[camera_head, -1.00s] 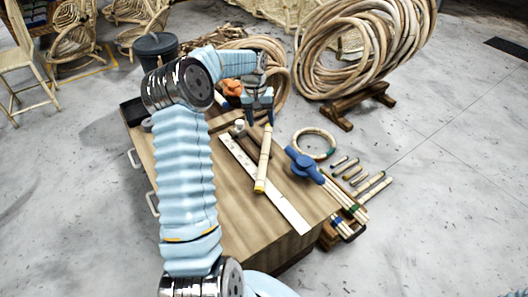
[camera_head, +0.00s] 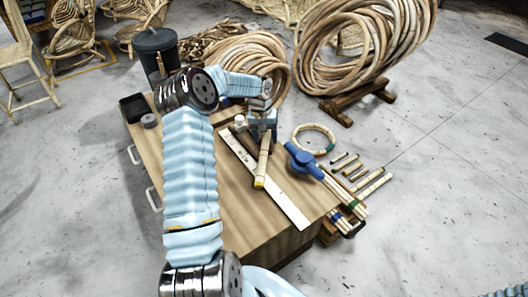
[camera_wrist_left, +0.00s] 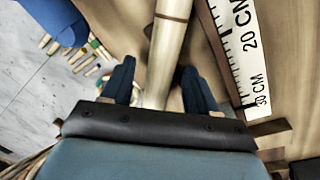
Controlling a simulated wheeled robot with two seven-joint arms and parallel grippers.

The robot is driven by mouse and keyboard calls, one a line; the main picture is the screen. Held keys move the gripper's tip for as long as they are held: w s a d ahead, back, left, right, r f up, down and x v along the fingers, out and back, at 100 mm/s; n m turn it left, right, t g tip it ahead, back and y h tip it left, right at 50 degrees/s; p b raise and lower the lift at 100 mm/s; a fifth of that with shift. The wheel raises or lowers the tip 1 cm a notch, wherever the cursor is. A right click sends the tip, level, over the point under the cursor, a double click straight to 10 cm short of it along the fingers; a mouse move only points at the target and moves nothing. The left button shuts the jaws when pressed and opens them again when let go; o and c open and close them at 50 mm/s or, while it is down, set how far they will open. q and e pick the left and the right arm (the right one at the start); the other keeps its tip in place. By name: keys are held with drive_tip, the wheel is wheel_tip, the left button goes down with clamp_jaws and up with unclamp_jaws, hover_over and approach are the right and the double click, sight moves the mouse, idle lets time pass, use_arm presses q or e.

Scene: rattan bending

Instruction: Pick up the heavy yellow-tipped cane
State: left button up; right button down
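The yellow-tipped cane (camera_head: 263,165) is a pale, short, thick stick lying on the wooden table, its yellow end (camera_head: 259,183) toward the front. My left gripper (camera_head: 262,136) is over the cane's far part and hides its far end. In the left wrist view the cane (camera_wrist_left: 168,45) runs between the two fingers of the left gripper (camera_wrist_left: 159,88), with a gap on each side; the fingers are open and not closed on it. My right gripper is not in view.
A white ruler (camera_head: 281,198) lies beside the cane. A blue clamp-like tool (camera_head: 304,161) holds or covers thin canes right of it. A rattan ring (camera_head: 314,139) and several short pieces lie farther right. A black tray (camera_head: 133,108) is at the table's far left corner.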

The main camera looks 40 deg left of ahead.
use_arm(q)
clamp_jaws()
drive_tip(key=shift+r, duration=0.15)
